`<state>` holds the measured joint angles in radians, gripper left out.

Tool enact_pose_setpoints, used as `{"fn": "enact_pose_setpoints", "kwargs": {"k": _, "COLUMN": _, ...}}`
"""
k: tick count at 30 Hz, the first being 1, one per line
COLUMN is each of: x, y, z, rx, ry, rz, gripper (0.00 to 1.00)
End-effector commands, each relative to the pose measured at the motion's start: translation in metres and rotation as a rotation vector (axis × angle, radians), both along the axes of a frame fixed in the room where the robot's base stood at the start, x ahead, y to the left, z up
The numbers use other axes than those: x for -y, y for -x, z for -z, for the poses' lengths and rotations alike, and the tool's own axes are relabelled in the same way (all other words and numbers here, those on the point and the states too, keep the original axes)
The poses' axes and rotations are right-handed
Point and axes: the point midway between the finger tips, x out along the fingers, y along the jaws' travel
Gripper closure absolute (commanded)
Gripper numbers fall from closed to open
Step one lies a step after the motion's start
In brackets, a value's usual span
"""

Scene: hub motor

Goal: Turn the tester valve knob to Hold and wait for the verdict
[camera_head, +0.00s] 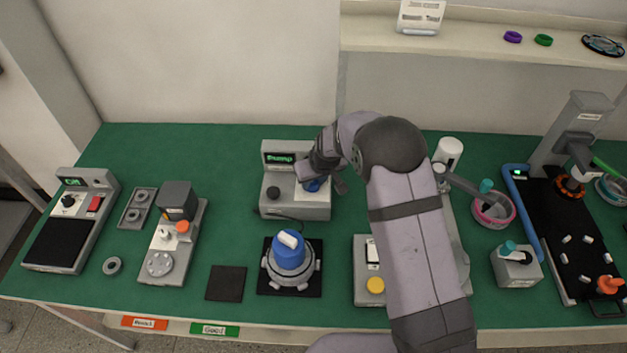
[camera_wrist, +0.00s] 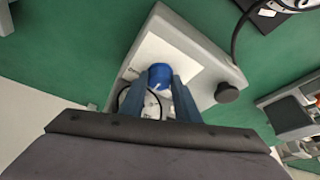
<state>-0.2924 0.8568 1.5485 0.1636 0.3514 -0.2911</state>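The grey tester (camera_head: 280,211) stands at the back middle of the green bench, and its green display (camera_head: 280,157) appears to read "Pump". Its blue valve knob (camera_head: 314,185) sits on a white panel; the knob also shows in the wrist view (camera_wrist: 160,75) with a pale pointer mark. My gripper (camera_head: 324,182) is over the panel, and in the wrist view its two fingers (camera_wrist: 158,88) stand apart on either side of the knob. I cannot tell whether they touch it. The knob's position labels are too small or hidden to read.
A black knob (camera_head: 273,193) is on the tester's left side. A hub with a blue top (camera_head: 289,254) stands on a black mat in front. A device with a yellow button (camera_head: 375,285) is partly behind my arm. Other stations fill both bench ends.

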Motion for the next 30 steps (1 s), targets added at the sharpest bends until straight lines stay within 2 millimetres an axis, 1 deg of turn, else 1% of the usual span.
{"fn": "enact_pose_setpoints", "kwargs": {"k": 1, "x": 0.0001, "y": 0.0001, "z": -0.0001, "rx": 0.0, "ry": 0.0, "rz": 0.0, "gripper": 0.84}}
{"fn": "enact_pose_setpoints", "kwargs": {"k": 2, "x": 0.0001, "y": 0.0001, "z": -0.0001, "rx": 0.0, "ry": 0.0, "rz": 0.0, "gripper": 0.91}}
{"fn": "enact_pose_setpoints", "kwargs": {"k": 3, "x": 0.0001, "y": 0.0002, "z": -0.0001, "rx": 0.0, "ry": 0.0, "rz": 0.0, "gripper": 0.94}}
{"fn": "enact_pose_setpoints", "kwargs": {"k": 11, "x": -0.0002, "y": 0.0004, "z": -0.0003, "rx": -0.001, "ry": 0.0, "rz": 0.011, "gripper": 0.94}}
{"fn": "enact_pose_setpoints", "kwargs": {"k": 17, "x": -0.0007, "y": 0.0005, "z": -0.0006, "rx": 0.0, "ry": 0.0, "rz": 0.06, "gripper": 0.94}}
{"fn": "enact_pose_setpoints", "kwargs": {"k": 23, "x": -0.0021, "y": 0.0006, "z": 0.0006, "rx": 0.001, "ry": 0.001, "rz": 0.156, "gripper": 0.94}}
{"fn": "enact_pose_setpoints", "kwargs": {"k": 30, "x": -0.004, "y": 0.0001, "z": 0.005, "rx": 0.004, "ry": 0.0, "rz": 0.315, "gripper": 0.94}}
